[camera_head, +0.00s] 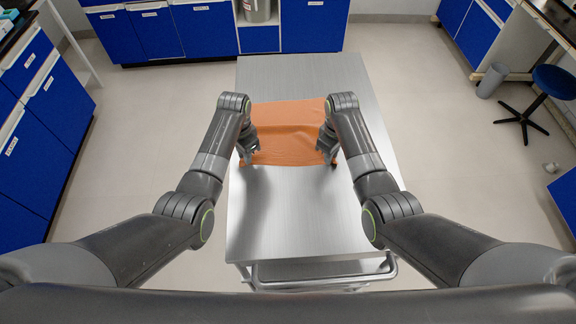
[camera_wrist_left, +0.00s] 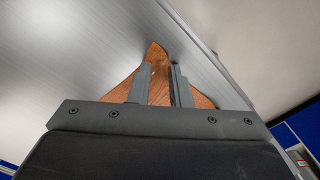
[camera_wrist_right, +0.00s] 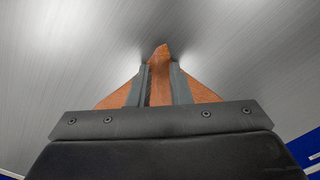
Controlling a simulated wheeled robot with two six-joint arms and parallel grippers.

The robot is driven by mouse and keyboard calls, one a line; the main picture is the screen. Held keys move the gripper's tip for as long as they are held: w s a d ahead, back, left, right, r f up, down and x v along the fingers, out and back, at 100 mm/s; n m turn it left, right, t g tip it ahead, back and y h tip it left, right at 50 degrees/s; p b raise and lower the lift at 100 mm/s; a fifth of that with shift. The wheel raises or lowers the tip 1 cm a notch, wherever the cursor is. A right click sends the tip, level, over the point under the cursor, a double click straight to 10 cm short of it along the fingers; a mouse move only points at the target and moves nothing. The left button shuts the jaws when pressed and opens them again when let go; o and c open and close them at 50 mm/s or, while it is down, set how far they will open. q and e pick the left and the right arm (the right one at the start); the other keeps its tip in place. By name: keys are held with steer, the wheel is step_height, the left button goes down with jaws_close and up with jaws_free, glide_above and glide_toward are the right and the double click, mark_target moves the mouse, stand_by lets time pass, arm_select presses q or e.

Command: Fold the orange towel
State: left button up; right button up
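The orange towel (camera_head: 288,128) lies spread on the metal table, roughly rectangular, with light creases. My left gripper (camera_head: 247,156) points down at its near left corner. In the left wrist view the towel's corner (camera_wrist_left: 155,52) shows between and beyond the two fingers (camera_wrist_left: 162,78), which have a gap between them. My right gripper (camera_head: 327,154) points down at the near right corner. In the right wrist view that corner (camera_wrist_right: 160,55) likewise shows between the parted fingers (camera_wrist_right: 160,75). Both grippers look open around the corners; contact with the cloth is hard to judge.
The metal table (camera_head: 290,205) is bare in front of the towel and beyond it. A rail (camera_head: 325,284) runs along its near edge. Blue cabinets (camera_head: 160,32) stand at the back and sides. A blue stool (camera_head: 552,82) and a grey bin (camera_head: 492,80) stand at right.

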arm_select(q)
jaws_close()
arm_select(e)
jaws_close()
arm_select(q)
steer(key=shift+r, duration=0.15)
arm_select(e)
steer(key=shift+r, duration=0.1)
